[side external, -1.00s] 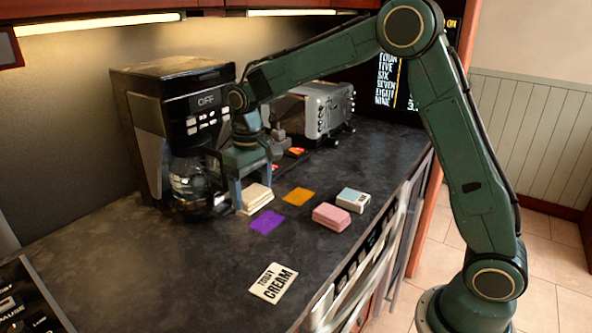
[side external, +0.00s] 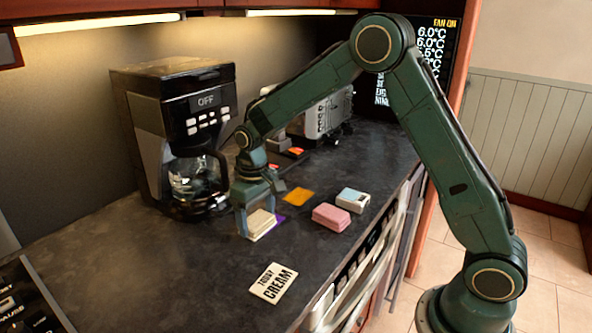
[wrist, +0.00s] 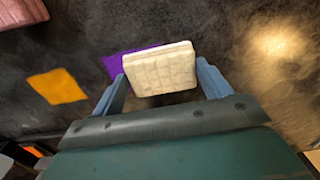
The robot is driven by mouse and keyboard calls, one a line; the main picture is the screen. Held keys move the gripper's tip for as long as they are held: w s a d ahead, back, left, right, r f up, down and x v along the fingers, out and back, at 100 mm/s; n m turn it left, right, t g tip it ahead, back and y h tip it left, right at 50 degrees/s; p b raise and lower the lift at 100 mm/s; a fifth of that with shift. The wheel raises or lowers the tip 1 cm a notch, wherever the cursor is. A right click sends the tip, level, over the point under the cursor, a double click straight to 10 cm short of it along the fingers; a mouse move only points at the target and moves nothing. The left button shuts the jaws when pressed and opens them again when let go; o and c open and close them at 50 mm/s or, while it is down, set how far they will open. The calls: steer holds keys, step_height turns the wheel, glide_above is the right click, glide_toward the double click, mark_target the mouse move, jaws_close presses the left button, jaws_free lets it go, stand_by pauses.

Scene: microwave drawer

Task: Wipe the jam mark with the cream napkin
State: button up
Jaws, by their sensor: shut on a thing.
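My gripper (side external: 260,221) is shut on the cream napkin (side external: 261,225), a thick folded pad with a quilted face. In the wrist view the napkin (wrist: 160,72) sits between the two blue fingers. A flat purple mark (side external: 279,219) lies under or just beside the napkin, mostly covered by it. Part of the purple mark (wrist: 117,62) shows past the napkin's edge in the wrist view. A flat orange mark (side external: 299,196) lies apart from the napkin, to its right. No label says which mark is jam. Whether the napkin touches the counter is unclear.
A pink folded pad (side external: 331,216) and a pale blue-and-white block (side external: 353,200) stand to the right. A card reading "TODAY CREAM" (side external: 272,284) lies near the front. A coffee maker (side external: 185,135) stands behind left, a toaster (side external: 322,118) farther back.

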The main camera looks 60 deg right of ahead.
steer(key=shift+d+f, duration=0.1)
steer(key=shift+d, duration=3.45)
steer(key=shift+a, duration=4)
steer(key=shift+r, duration=4.2)
